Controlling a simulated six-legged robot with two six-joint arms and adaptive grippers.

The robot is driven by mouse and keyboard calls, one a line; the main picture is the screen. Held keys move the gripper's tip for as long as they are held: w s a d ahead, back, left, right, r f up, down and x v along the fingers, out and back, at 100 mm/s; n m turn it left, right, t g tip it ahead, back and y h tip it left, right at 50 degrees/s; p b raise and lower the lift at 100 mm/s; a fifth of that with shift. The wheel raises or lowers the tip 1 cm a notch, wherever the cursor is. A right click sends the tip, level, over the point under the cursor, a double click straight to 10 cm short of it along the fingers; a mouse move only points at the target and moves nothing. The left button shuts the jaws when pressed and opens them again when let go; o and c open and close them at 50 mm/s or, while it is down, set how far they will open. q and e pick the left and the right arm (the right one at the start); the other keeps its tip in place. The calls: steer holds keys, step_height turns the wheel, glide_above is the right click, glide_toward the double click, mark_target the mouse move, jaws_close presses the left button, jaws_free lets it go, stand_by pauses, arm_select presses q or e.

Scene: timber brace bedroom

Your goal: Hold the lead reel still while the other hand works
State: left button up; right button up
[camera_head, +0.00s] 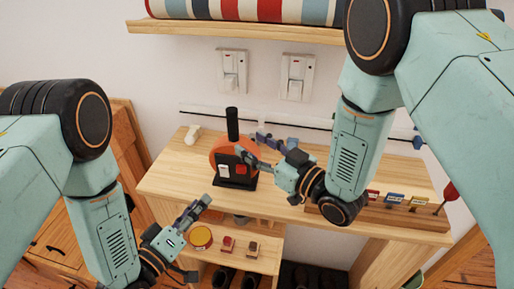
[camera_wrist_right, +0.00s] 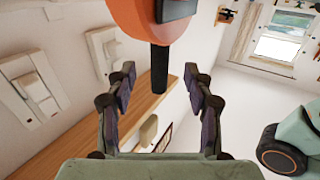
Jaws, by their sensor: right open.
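The lead reel (camera_head: 221,152), an orange disc on a dark stand with a black upright handle (camera_head: 232,122), stands on the wooden bench shelf. My right gripper (camera_head: 247,155) is open at the reel's right side. In the right wrist view, the orange reel (camera_wrist_right: 140,12) is at the top, and its black handle (camera_wrist_right: 159,75) appears between the two spread fingers of the gripper (camera_wrist_right: 159,88); I see no contact there. My left gripper (camera_head: 203,205) is in front of the bench's front edge, below and left of the reel; its finger opening is unclear.
A lower shelf (camera_head: 258,262) holds a yellow-topped tin (camera_head: 200,237). A shelf (camera_head: 215,29) overhangs above.

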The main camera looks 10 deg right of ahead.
mark_target(237, 136)
steer(key=x, duration=0.6)
steer(key=shift+w+a, duration=0.4)
steer(key=shift+w, duration=0.1)
steer(key=shift+a, duration=0.1)
steer(key=c, duration=0.3)
jaws_close()
